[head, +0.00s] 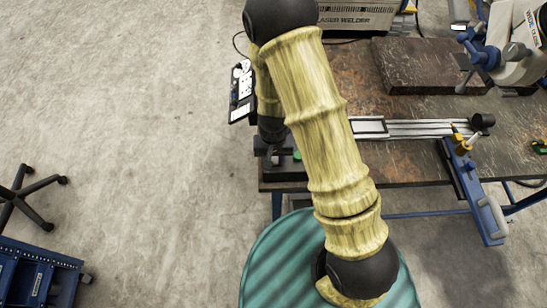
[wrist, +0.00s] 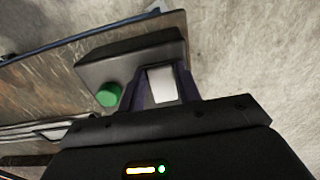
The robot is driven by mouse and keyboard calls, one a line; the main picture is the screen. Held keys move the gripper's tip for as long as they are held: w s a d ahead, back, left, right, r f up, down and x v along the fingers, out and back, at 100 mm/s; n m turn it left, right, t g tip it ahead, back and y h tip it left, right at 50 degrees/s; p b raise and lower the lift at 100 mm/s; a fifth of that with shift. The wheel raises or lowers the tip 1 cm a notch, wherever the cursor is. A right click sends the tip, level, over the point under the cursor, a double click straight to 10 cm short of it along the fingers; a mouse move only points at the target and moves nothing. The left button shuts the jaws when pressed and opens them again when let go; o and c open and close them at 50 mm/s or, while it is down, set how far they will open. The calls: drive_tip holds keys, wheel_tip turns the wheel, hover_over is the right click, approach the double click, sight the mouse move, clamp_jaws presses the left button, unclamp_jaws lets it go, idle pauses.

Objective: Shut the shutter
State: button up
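In the wrist view a dark box (wrist: 120,59) with a round green button (wrist: 108,95) sits at the table's edge. A pale block (wrist: 161,84) shows between the two fingers of my gripper (wrist: 161,90). The fingers are apart, one on each side of it. I cannot tell whether they press on it or whether it is part of the box. In the head view my gripper (head: 271,153) is low at the table's left front corner, beside the box (head: 286,171) and its green button (head: 297,155). My arm hides part of this area. No part is clearly recognisable as a shutter.
The dark worktable (head: 410,165) carries a metal rail (head: 415,128), a stone-like slab (head: 425,65) and a blue bracket (head: 474,190). A microscope-like device (head: 510,50) stands at the back right. A laser welder (head: 357,15) is behind.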

drive_tip(key=c, duration=0.5)
drive_tip(key=shift+r, duration=0.1)
drive_tip(key=shift+r+p, duration=0.1)
drive_tip(key=shift+p, duration=0.45)
drive_tip(key=shift+w+r+g+p, duration=0.2)
drive_tip(key=shift+g+p, duration=0.4)
drive_tip(key=shift+p, duration=0.4)
drive_tip(key=shift+w+f+g+p, duration=0.1)
drive_tip(key=shift+w+g+p, duration=0.1)
drive_tip(key=shift+g+p, duration=0.5)
drive_tip(key=shift+w+f+g+p, duration=0.1)
drive_tip(key=shift+w+g+p, duration=0.2)
drive_tip(key=shift+g, duration=0.7)
drive_tip(key=shift+s, duration=0.1)
drive_tip(key=shift+r, duration=0.1)
drive_tip(key=o, duration=1)
